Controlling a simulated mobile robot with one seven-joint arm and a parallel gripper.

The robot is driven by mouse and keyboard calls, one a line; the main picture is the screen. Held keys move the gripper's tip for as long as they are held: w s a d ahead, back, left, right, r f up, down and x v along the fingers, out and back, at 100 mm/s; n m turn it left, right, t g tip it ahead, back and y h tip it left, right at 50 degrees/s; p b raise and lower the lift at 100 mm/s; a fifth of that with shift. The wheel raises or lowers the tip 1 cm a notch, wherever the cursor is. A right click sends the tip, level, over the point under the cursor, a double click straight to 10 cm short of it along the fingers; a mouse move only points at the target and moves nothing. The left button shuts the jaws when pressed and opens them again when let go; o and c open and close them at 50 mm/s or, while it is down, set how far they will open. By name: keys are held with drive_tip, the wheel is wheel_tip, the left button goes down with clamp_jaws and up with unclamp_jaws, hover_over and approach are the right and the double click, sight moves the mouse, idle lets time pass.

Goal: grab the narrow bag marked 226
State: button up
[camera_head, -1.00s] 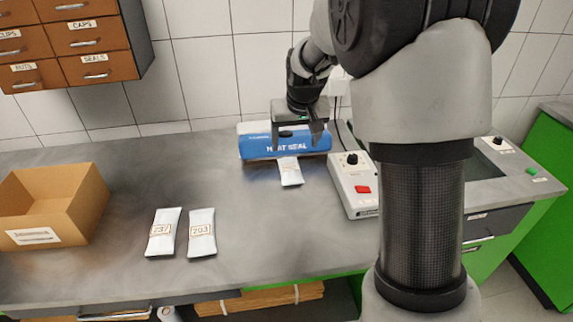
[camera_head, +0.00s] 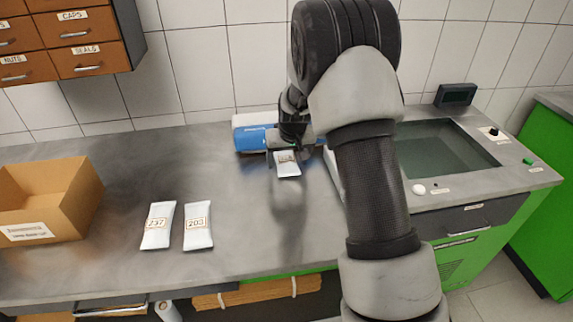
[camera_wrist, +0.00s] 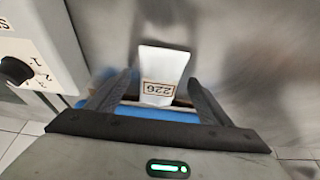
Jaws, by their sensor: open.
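The narrow white bag marked 226 (camera_wrist: 162,72) shows in the wrist view, its label upside down, its lower end at the blue heat sealer. In the head view the bag (camera_head: 288,168) sticks out in front of the blue heat sealer (camera_head: 250,138). My gripper (camera_wrist: 160,85) is open, with one finger on each side of the bag. In the head view my gripper (camera_head: 292,155) is over the sealer's front edge and hides part of it. I cannot tell whether the fingers touch the bag.
Two white bags, marked 237 (camera_head: 159,226) and 203 (camera_head: 198,226), lie on the grey bench. An open cardboard box (camera_head: 78,212) stands at the left. Bare bench lies around the two bags.

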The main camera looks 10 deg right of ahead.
drive_tip(key=shift+w+f, duration=0.1)
drive_tip(key=shift+f, duration=0.1)
drive_tip(key=c, duration=1.3)
drive_tip(key=shift+r, duration=0.1)
drive_tip(key=shift+c, duration=0.2)
